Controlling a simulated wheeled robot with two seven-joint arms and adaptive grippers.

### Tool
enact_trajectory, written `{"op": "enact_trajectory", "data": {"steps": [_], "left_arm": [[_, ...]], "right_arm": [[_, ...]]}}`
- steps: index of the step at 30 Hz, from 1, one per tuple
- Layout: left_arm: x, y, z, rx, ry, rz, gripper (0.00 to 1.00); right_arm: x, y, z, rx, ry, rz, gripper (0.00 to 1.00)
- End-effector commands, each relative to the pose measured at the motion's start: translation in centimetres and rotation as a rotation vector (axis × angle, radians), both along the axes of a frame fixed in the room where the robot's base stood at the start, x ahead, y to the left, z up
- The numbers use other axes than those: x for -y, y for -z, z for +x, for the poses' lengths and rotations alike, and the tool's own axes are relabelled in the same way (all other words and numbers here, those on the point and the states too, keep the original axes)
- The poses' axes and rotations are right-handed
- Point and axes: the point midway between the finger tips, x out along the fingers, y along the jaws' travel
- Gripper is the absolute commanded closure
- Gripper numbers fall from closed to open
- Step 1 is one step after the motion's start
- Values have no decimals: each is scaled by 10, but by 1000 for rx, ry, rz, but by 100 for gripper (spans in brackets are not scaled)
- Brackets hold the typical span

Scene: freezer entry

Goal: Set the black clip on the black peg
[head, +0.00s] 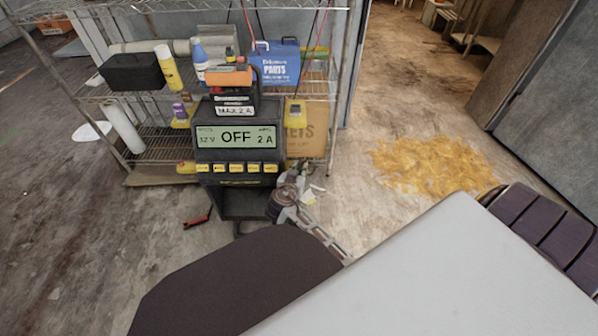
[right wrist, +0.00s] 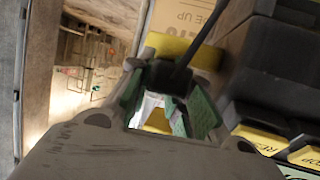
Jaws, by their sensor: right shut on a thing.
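The charger (head: 237,140) stands at centre left in the head view, its screen reading OFF, 12 V and 2 A. My right gripper (head: 304,190) is low beside the charger's right side. In the right wrist view its green-padded fingers (right wrist: 165,103) are shut on a small dark piece, which looks like the black clip (right wrist: 168,77), with a black cable rising from it. A yellow block (head: 296,112) is on the charger's right side, above the gripper. I cannot clearly make out the black peg. My left gripper is not in view.
A wire shelf (head: 150,92) behind the charger holds bottles, a black case (head: 132,71) and a blue parts box (head: 275,63). A cardboard box (head: 306,130) is behind the charger's right side. A red object (head: 197,219) lies on the floor. Yellow-brown floor patch (head: 430,163) at right.

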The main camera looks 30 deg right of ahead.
Motion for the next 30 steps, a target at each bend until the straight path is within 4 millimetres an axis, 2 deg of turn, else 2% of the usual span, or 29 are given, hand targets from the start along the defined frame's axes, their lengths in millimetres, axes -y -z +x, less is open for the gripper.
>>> {"op": "enact_trajectory", "data": {"steps": [1,2,7,20,30], "left_arm": [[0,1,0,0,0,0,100],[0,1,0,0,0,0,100],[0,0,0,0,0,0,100],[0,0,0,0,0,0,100],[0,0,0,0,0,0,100]], "right_arm": [[0,1,0,1,0,-1,100],[0,0,0,1,0,-1,76],[0,0,0,1,0,-1,55],[0,-1,0,1,0,1,55],[0,-28,0,2,2,2,55]]}}
